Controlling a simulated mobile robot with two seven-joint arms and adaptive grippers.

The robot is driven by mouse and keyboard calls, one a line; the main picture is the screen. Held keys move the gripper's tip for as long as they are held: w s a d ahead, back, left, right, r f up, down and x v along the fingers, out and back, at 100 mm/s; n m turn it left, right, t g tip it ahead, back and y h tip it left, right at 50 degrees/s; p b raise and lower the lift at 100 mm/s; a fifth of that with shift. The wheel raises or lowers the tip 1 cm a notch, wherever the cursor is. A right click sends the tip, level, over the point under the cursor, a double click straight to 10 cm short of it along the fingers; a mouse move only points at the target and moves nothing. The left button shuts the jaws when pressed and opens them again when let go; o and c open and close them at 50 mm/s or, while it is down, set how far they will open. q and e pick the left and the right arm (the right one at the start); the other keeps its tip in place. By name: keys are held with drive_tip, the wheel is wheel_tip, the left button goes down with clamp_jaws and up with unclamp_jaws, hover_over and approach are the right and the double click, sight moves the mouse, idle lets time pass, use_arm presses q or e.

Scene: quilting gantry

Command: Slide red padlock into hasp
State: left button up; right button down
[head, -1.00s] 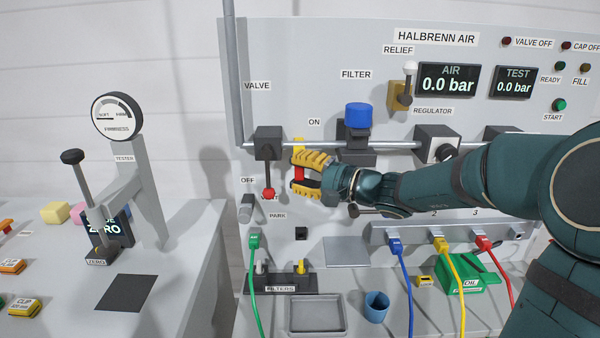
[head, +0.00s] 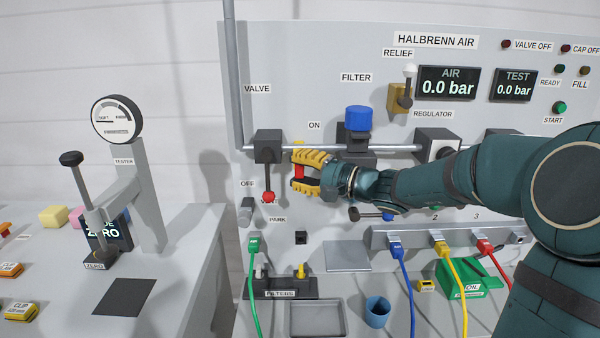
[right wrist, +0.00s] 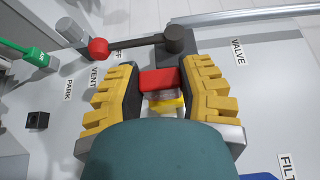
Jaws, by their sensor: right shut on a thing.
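My right gripper (head: 303,172) is shut on the red padlock (head: 298,171), holding it in front of the panel just right of the valve. In the right wrist view the padlock (right wrist: 160,80) lies between the yellow finger pads, with a yellow part beside it; the fingers hide much of it. The valve lever (head: 268,178) hangs down, its red knob near the VENT label. A grey fitting (head: 246,208) stands below the OFF label, apart from the padlock; I cannot tell whether it is the hasp. My left gripper is not in view.
A grey pipe (head: 320,147) runs across the panel behind my gripper. The blue-capped filter (head: 358,118) is just above right. Below are a green hose plug (head: 253,246), the filter rack (head: 315,284), a grey tray (head: 291,325) and a blue cup (head: 377,311).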

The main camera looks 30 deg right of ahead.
drive_tip(key=shift+w+d, duration=0.2)
drive_tip(key=shift+w, duration=0.1)
drive_tip(key=c, duration=0.5)
unclamp_jaws()
drive_tip(key=shift+c, duration=0.2)
drive_tip(key=v, duration=1.2)
